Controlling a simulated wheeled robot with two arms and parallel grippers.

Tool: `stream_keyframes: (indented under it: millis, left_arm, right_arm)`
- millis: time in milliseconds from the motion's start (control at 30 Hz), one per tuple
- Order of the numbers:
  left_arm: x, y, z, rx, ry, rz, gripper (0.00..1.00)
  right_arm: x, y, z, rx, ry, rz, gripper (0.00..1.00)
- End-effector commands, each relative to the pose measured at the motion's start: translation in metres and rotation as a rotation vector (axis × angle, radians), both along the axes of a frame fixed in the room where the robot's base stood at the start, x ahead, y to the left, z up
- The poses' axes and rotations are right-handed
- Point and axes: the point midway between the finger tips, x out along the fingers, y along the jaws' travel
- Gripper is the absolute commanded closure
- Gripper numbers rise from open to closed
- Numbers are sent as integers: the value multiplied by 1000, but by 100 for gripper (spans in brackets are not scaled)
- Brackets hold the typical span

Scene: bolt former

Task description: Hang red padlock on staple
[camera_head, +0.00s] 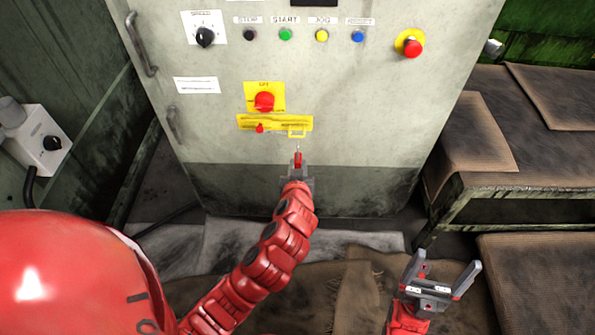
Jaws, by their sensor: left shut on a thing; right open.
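My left gripper (298,172) is shut on the red padlock (298,158), which stands upright between its fingers with a thin shackle on top. The padlock is in front of the grey cabinet, just below the yellow staple (297,133) at the right end of the yellow bar (270,122). The shackle appears apart from the staple, though the depth between them is hard to tell. My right gripper (441,275) is open and empty at the lower right, away from the cabinet.
The cabinet (350,80) carries a red rotary switch (264,101), a row of buttons, a red emergency stop (413,46) and door handles (141,45). A bench with brown mats (515,115) stands at the right. A grey box (38,140) is at the left.

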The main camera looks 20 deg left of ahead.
Motion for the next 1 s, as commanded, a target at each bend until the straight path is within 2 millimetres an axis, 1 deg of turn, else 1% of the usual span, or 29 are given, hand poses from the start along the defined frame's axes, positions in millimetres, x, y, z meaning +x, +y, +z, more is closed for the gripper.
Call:
stream_keyframes:
  millis: [33, 733, 767, 800, 1000]
  left_arm:
    - [4, 2, 1, 2, 2, 2, 100]
    - [63, 19, 1, 2, 3, 2, 100]
    - [62, 19, -9, 1, 2, 1, 100]
    - [62, 19, -13, 1, 2, 1, 100]
    - [62, 18, -26, 1, 2, 1, 100]
  right_arm:
    - [0, 0, 4, 0, 0, 0, 6]
    - [0, 0, 28, 0, 0, 0, 6]
    - [0, 0, 19, 0, 0, 0, 6]
    - [0, 0, 15, 0, 0, 0, 6]
    - [0, 0, 3, 0, 0, 0, 6]
